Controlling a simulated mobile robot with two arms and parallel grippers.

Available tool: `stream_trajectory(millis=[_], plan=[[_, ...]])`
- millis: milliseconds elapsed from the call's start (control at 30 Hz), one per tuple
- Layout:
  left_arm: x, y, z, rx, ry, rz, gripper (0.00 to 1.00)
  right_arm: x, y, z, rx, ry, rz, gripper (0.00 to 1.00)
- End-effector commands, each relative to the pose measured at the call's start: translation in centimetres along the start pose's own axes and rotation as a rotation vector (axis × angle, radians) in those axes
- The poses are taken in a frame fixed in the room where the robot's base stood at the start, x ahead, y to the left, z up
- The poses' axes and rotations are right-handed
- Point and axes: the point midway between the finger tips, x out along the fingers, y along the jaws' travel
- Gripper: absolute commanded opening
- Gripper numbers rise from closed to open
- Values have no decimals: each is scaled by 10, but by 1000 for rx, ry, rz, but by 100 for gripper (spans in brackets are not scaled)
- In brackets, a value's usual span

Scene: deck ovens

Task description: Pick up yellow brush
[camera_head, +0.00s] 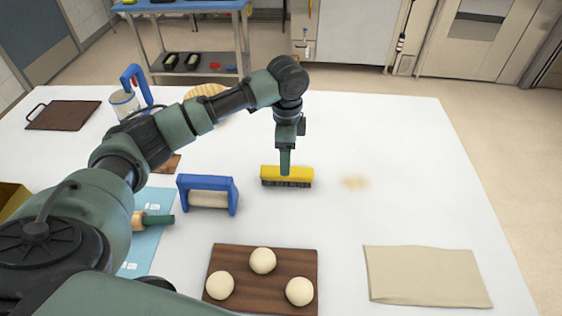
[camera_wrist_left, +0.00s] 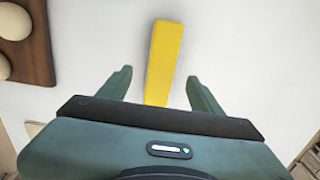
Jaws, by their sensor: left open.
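The yellow brush (camera_head: 287,174) lies on the white table with its dark bristles facing down, near the middle of the head view. My left gripper (camera_head: 285,163) points down directly at the brush, its fingers overlapping the brush's top in that view. In the left wrist view the brush (camera_wrist_left: 164,58) runs lengthwise between the two open fingers of my left gripper (camera_wrist_left: 160,88), with a gap on each side. Whether the fingers reach down beside the brush I cannot tell. My right gripper is in neither view.
A blue-handled roller (camera_head: 208,193) stands left of the brush. A brown board (camera_head: 240,290) with three dough balls lies in front. A beige cloth (camera_head: 425,276) lies at the front right.

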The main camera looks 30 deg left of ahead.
Motion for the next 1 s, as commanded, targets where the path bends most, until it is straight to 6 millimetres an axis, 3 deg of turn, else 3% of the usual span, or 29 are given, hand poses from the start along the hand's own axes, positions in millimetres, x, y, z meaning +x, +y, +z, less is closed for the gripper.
stream_trajectory(millis=[133,500,800,867,1000], plan=[[17,1,0,-1,-3,4,65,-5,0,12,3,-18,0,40],[66,-5,-2,-1,-3,3,65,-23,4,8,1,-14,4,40],[74,-6,-2,0,-1,0,65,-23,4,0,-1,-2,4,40],[73,-6,-2,0,-1,0,54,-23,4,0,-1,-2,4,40],[73,-6,-2,0,-1,0,15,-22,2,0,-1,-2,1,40]])
